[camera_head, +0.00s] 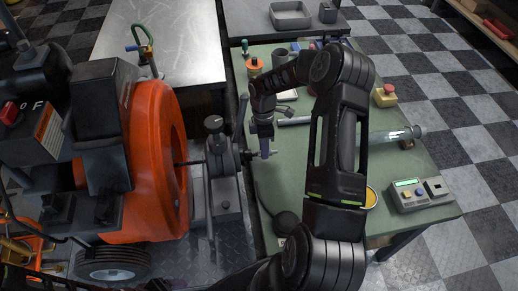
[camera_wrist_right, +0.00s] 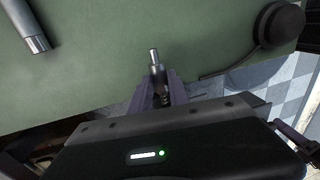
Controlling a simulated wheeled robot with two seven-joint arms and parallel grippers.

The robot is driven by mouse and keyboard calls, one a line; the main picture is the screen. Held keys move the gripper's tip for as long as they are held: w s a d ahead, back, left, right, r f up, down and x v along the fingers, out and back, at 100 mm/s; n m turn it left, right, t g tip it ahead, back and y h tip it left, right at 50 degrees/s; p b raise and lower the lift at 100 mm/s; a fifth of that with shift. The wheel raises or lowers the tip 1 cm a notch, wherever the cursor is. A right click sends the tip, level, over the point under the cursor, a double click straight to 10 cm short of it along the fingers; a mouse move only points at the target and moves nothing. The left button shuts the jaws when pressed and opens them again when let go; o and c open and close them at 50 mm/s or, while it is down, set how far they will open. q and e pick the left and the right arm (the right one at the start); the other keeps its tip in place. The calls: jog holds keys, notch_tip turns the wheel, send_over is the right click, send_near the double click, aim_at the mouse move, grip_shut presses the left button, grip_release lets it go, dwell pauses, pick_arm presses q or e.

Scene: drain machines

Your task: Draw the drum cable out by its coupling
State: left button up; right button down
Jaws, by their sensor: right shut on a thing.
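The orange drum (camera_head: 155,160) stands upright on the machine at the left. A thin dark cable (camera_head: 188,163) runs from its middle to the grey feed unit (camera_head: 222,165). My right gripper (camera_head: 265,153) is just right of that unit, over the green table's left edge. In the right wrist view my right gripper (camera_wrist_right: 161,88) is shut on the metal coupling (camera_wrist_right: 155,63), whose bright round tip sticks out past the fingers. The cable behind the coupling is mostly hidden between the fingers. My left gripper is not in view.
The green table (camera_head: 290,172) holds a clear cylinder (camera_head: 395,135), a control box (camera_head: 420,194), a yellow-based button (camera_head: 385,95) and a metal tube (camera_wrist_right: 30,30). A round black pedal (camera_wrist_right: 280,22) with a cord lies near the table edge. A steel bench (camera_head: 175,40) stands behind.

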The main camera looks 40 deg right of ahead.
jog(key=s+d, duration=0.2)
jog(key=d, duration=0.2)
jog(key=s+d, duration=0.3)
jog(key=d, duration=0.2)
jog(key=s+d+b, duration=0.1)
jog(key=s+d, duration=0.1)
jog(key=d, duration=0.2)
jog(key=shift+s+d, duration=0.2)
jog(key=shift+d, duration=0.05)
jog(key=c, duration=1.3)
grip_release()
jog(key=shift+o, duration=0.2)
jog(key=shift+r, duration=0.1)
notch_tip(320, 180, up, 8)
jog(key=w, duration=0.1)
jog(key=shift+d+f+b, duration=0.25)
jog(key=shift+b, duration=0.15)
